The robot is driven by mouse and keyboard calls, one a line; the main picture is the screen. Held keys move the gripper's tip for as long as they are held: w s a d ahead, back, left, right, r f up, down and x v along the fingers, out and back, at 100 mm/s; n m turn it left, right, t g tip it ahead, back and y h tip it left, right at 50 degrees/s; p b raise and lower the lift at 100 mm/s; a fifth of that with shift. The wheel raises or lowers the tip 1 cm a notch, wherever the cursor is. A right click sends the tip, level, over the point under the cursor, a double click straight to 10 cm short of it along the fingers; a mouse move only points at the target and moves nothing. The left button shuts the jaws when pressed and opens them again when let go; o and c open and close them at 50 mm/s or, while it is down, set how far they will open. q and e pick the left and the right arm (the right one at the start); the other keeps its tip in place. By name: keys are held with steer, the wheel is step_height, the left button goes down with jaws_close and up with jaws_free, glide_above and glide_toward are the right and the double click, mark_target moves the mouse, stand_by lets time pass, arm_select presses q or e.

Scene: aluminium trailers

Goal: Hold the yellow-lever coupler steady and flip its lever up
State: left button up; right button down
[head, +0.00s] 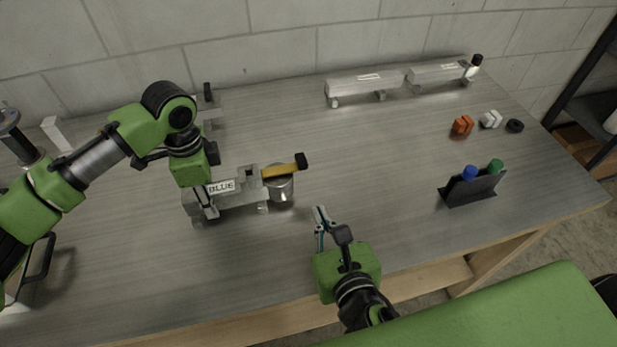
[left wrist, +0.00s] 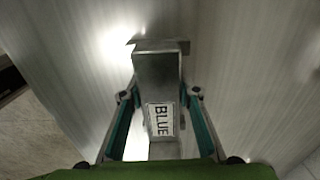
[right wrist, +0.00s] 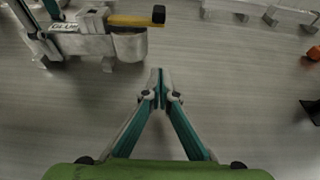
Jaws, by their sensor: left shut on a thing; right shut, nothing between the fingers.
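The yellow-lever coupler (head: 235,200) is a grey metal bar with a BLUE label, lying on the table in the head view. Its yellow lever (head: 279,171) with a black tip points right and lies about level above a round metal cup. My left gripper (head: 205,206) is shut across the coupler's bar near its left end; the left wrist view shows the fingers on both sides of the labelled bar (left wrist: 158,90). My right gripper (head: 319,211) is shut and empty, to the right of and nearer than the cup. The right wrist view shows the lever (right wrist: 136,20) beyond its fingertips (right wrist: 159,72).
Two silver trailer pieces (head: 364,85) stand at the back. Orange (head: 462,125), white (head: 491,119) and black (head: 515,126) small parts lie at the right. A black holder (head: 473,188) with blue and green markers stands at the right front. The table between is clear.

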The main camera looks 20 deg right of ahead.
mark_target(308, 199)
steer(key=x, duration=1)
steer(key=shift+w, duration=0.2)
step_height(308, 199, up, 3)
steer(key=shift+s+f, duration=0.15)
steer(key=shift+s, duration=0.05)
steer(key=shift+r, duration=0.65)
